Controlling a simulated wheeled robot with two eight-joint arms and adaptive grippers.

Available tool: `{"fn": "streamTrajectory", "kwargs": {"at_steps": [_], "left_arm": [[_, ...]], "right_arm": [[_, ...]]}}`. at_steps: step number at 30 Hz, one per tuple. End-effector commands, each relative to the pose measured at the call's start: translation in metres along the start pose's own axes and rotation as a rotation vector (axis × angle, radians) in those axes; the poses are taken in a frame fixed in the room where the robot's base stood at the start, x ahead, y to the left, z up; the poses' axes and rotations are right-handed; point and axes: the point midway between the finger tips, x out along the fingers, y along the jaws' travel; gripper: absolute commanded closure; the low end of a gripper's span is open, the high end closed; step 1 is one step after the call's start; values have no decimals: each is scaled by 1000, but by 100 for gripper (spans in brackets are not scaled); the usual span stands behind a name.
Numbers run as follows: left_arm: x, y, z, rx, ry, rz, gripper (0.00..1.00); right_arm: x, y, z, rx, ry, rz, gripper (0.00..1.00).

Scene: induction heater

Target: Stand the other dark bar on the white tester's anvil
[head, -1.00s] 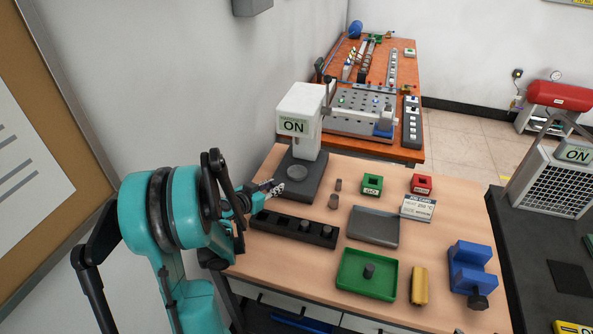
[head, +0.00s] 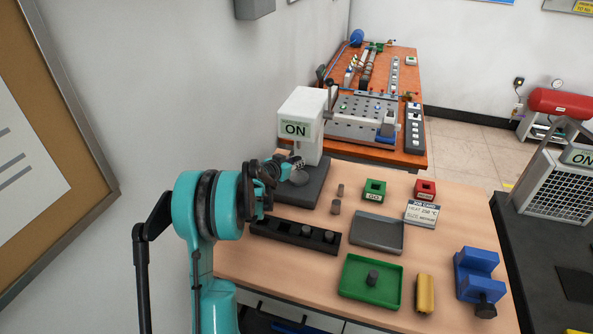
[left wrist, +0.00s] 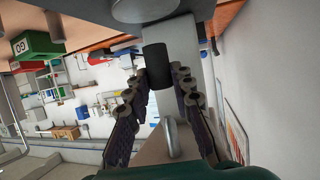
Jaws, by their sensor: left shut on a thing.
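The white tester (head: 301,112) reads ON and stands at the back left of the table. Its dark base carries a round grey anvil (head: 300,179). My left gripper (head: 290,170) is over the base, close to the anvil. In the left wrist view its fingers (left wrist: 158,80) are shut on a dark bar (left wrist: 157,57), with a round grey disc (left wrist: 142,7) just beyond it. I cannot tell whether bar and anvil touch. Another dark bar (head: 372,278) stands in the green tray (head: 345,295). My right gripper is not in view.
A black rack (head: 268,230) with round pieces lies before the tester. A grey tray (head: 376,235), green box (head: 375,187), red box (head: 425,187), yellow block (head: 425,294) and blue fixture (head: 477,275) lie to the right.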

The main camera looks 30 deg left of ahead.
Motion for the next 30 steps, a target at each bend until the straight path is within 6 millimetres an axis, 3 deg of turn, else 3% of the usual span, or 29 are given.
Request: {"fn": "streamTrajectory", "kwargs": {"at_steps": [2, 8, 22, 23, 24, 25, 30], "left_arm": [[10, 1, -1, 1, 0, 2, 100], [20, 0, 30, 0, 1, 0, 100], [22, 0, 37, 0, 1, 0, 100], [22, 0, 36, 1, 0, 1, 72], [22, 0, 36, 1, 0, 1, 62], [22, 0, 36, 1, 0, 1, 57], [22, 0, 35, 1, 0, 1, 57]], "right_arm": [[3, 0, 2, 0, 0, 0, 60], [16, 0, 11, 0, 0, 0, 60], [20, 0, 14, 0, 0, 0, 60], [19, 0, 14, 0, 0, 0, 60], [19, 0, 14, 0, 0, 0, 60], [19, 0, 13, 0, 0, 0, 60], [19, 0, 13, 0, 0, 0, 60]]}}
